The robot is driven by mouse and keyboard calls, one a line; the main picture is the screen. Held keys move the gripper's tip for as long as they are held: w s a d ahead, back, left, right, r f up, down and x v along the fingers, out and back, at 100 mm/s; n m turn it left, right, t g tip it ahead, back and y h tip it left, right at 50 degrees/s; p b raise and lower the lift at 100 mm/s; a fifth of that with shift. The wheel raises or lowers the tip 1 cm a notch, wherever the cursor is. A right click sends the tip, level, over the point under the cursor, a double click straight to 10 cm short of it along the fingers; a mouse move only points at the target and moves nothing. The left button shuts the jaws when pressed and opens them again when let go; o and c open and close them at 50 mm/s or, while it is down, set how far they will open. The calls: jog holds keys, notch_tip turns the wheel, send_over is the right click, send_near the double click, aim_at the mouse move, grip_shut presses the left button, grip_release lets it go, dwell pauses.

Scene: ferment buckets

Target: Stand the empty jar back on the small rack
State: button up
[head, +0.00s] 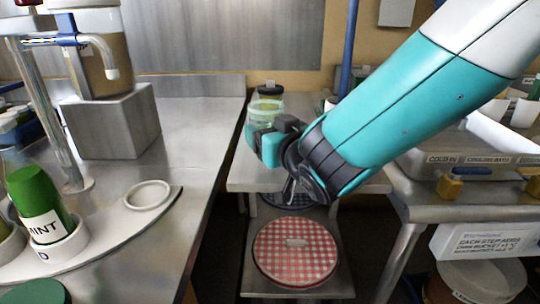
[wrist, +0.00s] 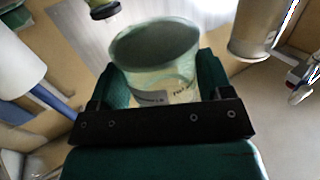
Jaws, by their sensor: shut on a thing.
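My gripper (head: 266,140) is shut on a clear, green-tinted jar (head: 262,116) over the far end of the middle steel table. In the wrist view the jar (wrist: 158,58) stands between the two green fingers (wrist: 160,85), its wide open mouth showing and a printed label low on its side. I see no clear filling in it. The fingers hide part of its lower side, and I cannot tell whether its base touches the table. No thing in view is clearly marked as the small rack.
A dark-lidded jar (head: 270,91) stands just behind. A white curved board (head: 110,228) with a ring and a green MINT cup (head: 40,200) lies on the left counter. A red-checked round lid (head: 295,250) is low in front. A metal tray (head: 470,150) stands right.

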notch_tip(320, 180, down, 4)
jog(key=shift+f+b, duration=0.25)
jog(key=shift+b, duration=0.45)
jog(key=o, duration=1.5)
jog(key=shift+s, duration=0.1)
jog(key=shift+b+v, duration=4.05)
jog(key=shift+v, duration=1.9)
